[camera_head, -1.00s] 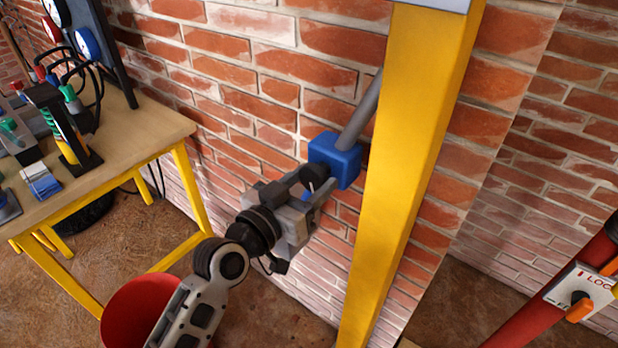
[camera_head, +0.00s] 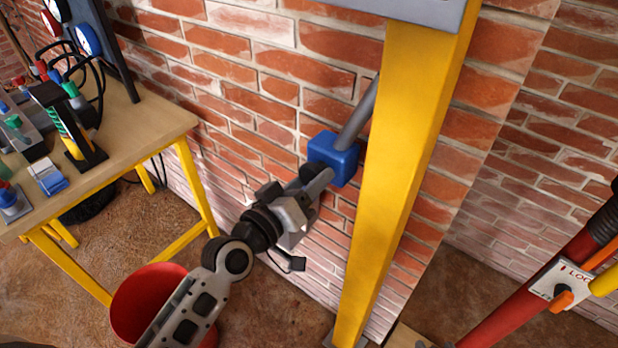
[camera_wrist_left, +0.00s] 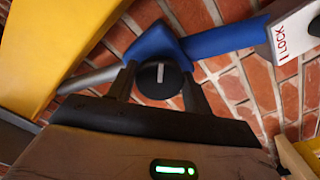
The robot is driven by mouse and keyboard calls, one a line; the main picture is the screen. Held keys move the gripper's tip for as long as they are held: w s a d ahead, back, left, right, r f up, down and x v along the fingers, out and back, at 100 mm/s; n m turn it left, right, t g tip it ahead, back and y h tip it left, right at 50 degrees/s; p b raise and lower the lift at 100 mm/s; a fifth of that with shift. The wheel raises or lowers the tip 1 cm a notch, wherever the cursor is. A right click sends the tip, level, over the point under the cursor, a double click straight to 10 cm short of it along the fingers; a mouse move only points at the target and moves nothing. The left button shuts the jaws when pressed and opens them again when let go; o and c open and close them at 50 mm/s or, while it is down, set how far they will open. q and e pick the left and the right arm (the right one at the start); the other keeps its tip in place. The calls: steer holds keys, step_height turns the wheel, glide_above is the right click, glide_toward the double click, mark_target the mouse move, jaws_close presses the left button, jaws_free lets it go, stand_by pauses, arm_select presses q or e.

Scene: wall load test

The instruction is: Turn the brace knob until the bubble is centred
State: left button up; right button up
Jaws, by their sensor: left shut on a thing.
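The brace knob (camera_wrist_left: 158,80) is black with a white line that points nearly straight up in the left wrist view. It sits on a blue block (camera_head: 332,158) at the end of a grey brace rod (camera_head: 358,118) by the yellow post (camera_head: 400,180). My left gripper (camera_head: 314,181) is shut on the knob; its two dark fingers also show on either side of the knob in the left wrist view (camera_wrist_left: 158,88). In the head view the fingers mostly hide the knob. I cannot make out a bubble in either view. My right gripper is not in view.
A brick wall (camera_head: 250,70) stands behind. A wooden bench (camera_head: 130,125) with gauges and tools is at left, and a red bucket (camera_head: 150,295) is below it. A red pole with a white LOCK plate (camera_head: 562,285) crosses the lower right. Floor between bench and post looks mostly clear.

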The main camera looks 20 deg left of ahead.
stand_by(0.3)
arm_select(q)
steer(key=o, duration=1)
steer(key=shift+b+v, duration=1.2)
steer(key=shift+v, duration=6.8)
steer(key=d+f+m+g+y, duration=0.1)
steer(key=f+m+g, duration=0.1)
steer(key=f, duration=0.3)
steer(key=s+d+f+m+g+y, duration=0.1)
steer(key=d+f+g, duration=0.1)
steer(key=f, duration=0.3)
steer(key=d+f+m+g+p, duration=0.1)
steer(key=d+f+m+g, duration=0.1)
steer(key=f, duration=0.3)
steer(key=shift+s+d+f+m+y, duration=0.2)
steer(key=shift+s+f+m+y, duration=0.1)
steer(key=shift+s+y, duration=0.1)
